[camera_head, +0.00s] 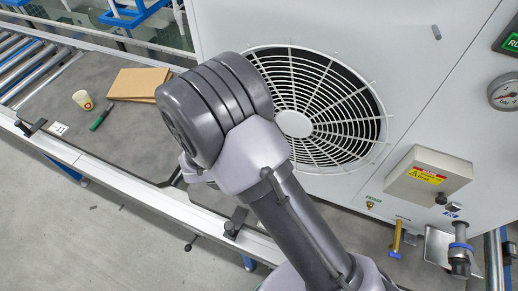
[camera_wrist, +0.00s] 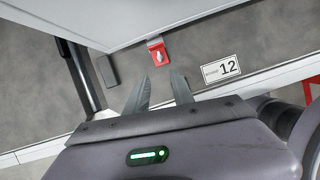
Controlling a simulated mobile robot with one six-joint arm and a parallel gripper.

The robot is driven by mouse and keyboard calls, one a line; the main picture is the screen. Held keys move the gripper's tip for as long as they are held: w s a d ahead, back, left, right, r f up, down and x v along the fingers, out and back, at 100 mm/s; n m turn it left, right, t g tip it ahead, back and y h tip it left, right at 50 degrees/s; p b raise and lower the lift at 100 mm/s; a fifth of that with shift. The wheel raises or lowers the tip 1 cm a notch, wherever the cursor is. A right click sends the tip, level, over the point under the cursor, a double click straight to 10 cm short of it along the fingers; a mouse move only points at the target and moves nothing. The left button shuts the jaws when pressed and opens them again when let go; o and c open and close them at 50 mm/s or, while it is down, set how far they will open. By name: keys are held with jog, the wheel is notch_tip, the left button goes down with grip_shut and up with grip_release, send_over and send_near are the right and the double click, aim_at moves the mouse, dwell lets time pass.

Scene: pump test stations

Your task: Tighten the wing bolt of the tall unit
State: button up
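A big white cabinet (camera_head: 420,60) with a round fan grille (camera_head: 295,120) fills the right of the head view. I cannot tell whether it is the tall unit, and I cannot make out a wing bolt. In the wrist view my gripper (camera_wrist: 160,76) has two grey fingers apart with nothing between them. Just beyond the fingertips, a small red part (camera_wrist: 158,53) with a pale piece on it sits at the lower edge of a light panel (camera_wrist: 110,15). In the head view my own arm covers the middle, and my gripper does not show.
A dark post (camera_wrist: 80,75) stands at left. The head view shows a grey box with a warning label (camera_head: 428,178), a brass rod (camera_head: 396,238), a pressure gauge (camera_head: 505,92), a cup (camera_head: 83,99) and cardboard (camera_head: 138,84).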

jog(key=b+x, duration=0.2)
jog(key=x, duration=0.3)
jog(key=b+x, duration=0.2)
jog(key=x, duration=0.4)
jog(key=b+x, duration=0.2)
jog(key=x, duration=0.3)
jog(key=shift+s+a+f, duration=0.2)
jog(key=shift+a+f, duration=0.1)
jog(key=shift+a, duration=0.05)
jog(key=shift+w+d+f, duration=0.15)
jog(key=shift+w+f, duration=0.05)
jog(key=shift+f, duration=0.15)
jog(key=shift+c, duration=0.2)
grip_shut()
